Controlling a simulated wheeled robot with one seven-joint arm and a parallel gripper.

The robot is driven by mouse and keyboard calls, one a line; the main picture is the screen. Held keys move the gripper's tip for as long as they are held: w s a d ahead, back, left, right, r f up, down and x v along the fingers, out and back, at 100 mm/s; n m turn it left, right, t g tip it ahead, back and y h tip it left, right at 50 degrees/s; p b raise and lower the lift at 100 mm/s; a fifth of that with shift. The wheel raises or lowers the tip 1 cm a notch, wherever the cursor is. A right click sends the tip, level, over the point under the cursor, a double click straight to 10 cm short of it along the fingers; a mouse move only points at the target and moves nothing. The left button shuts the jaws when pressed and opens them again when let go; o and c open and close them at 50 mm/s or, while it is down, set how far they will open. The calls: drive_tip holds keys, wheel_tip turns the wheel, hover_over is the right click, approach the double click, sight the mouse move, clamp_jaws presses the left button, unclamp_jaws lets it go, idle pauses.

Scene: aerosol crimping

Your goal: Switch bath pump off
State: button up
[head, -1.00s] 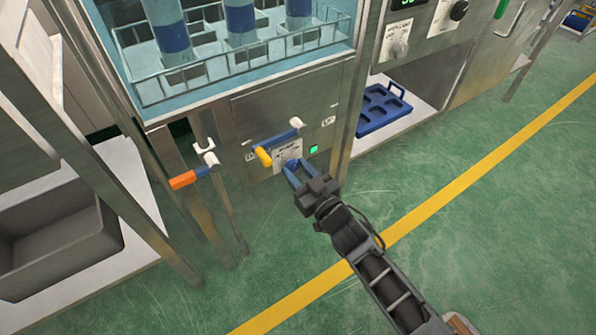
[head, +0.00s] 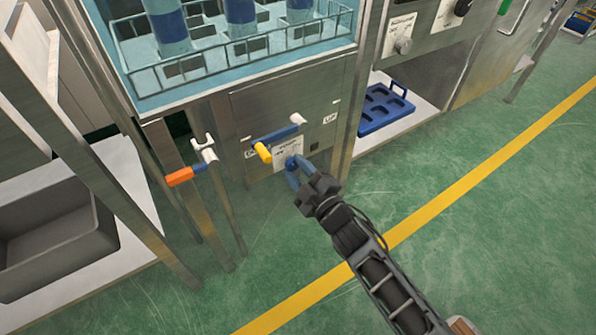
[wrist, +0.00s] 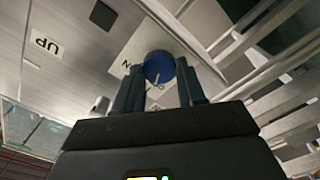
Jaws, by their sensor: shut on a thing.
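The bath pump switch is a round blue knob with a pale pointer line, seen in the wrist view (wrist: 158,67) on a white label plate (wrist: 170,40). My gripper (wrist: 157,92) is shut on this knob, with one finger on each side. In the head view my gripper (head: 293,172) reaches the label plate on the steel panel below the bath, and its fingers mostly hide the knob. The small indicator (head: 314,147) right of the plate is dark.
A blue lever with a yellow end (head: 263,152) sits just above the knob. An orange-handled valve (head: 181,177) is on the left. The glass bath (head: 240,75) with blue-banded cans is above. A blue tray (head: 385,106) lies on the shelf at right. The green floor in front is clear.

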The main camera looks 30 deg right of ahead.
drive_tip(key=shift+n, duration=0.6)
drive_tip(key=o, duration=1.1)
drive_tip(key=shift+c, duration=0.2)
drive_tip(key=s+p, duration=0.1)
drive_tip(key=s, duration=0.6)
drive_tip(key=shift+s, duration=0.4)
